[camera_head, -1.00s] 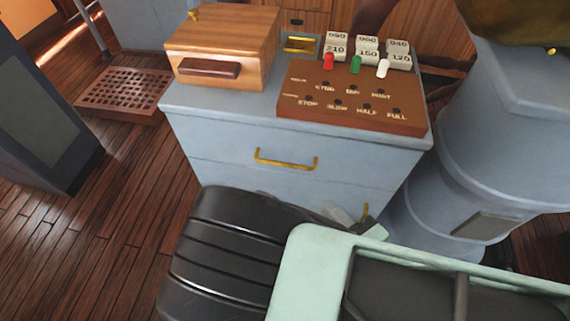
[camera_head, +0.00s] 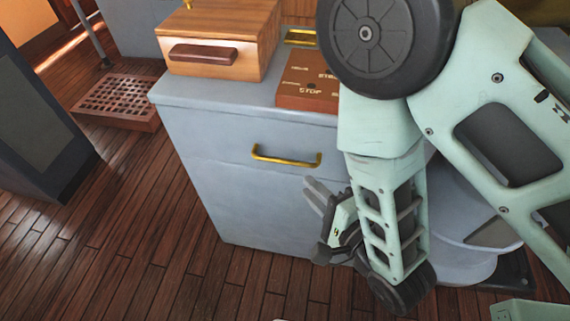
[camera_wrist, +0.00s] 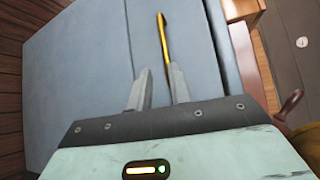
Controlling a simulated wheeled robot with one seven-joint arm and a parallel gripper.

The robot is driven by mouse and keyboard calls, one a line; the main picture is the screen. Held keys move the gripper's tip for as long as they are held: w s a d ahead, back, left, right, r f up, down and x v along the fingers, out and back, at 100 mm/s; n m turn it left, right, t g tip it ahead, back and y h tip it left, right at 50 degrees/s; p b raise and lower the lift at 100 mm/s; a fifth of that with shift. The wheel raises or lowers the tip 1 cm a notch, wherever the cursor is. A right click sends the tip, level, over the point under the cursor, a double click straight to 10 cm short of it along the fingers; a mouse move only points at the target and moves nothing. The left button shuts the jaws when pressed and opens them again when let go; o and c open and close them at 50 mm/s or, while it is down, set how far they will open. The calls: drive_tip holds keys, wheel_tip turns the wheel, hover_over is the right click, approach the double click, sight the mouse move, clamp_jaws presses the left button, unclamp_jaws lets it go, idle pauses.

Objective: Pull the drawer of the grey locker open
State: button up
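The grey locker (camera_head: 190,125) stands in the middle of the head view, and its upper drawer front (camera_head: 225,150) looks flush with the body. The drawer has a brass bar handle (camera_head: 286,157). My gripper (camera_head: 312,190) is just below and right of that handle, in front of the locker. In the wrist view, the two fingers (camera_wrist: 158,70) are apart with nothing between them. The handle (camera_wrist: 163,40) shows beyond the fingertips, roughly in line with the gap, and does not look held. My arm hides the locker's right side.
A wooden box (camera_head: 215,50) and a brown control panel (camera_head: 308,85), partly hidden by my arm, sit on the locker top. A rounded grey pedestal (camera_head: 460,205) stands close on the right. A wooden grating (camera_head: 118,97) lies left. The floor (camera_head: 130,230) in front-left is clear.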

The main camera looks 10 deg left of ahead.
sight(287, 163)
drive_tip(key=b+x, duration=0.2)
drive_tip(key=b, duration=0.2)
drive_tip(key=b+x, duration=0.3)
drive_tip(key=b, duration=0.1)
drive_tip(key=r+b+x, duration=0.1)
drive_tip(key=b+x, duration=0.2)
drive_tip(key=b, duration=0.1)
drive_tip(key=shift+w+a, duration=0.2)
drive_tip(key=shift+a, duration=0.05)
drive_tip(key=shift+w+a+f, duration=0.2)
drive_tip(key=shift+w+a, duration=0.3)
clamp_jaws()
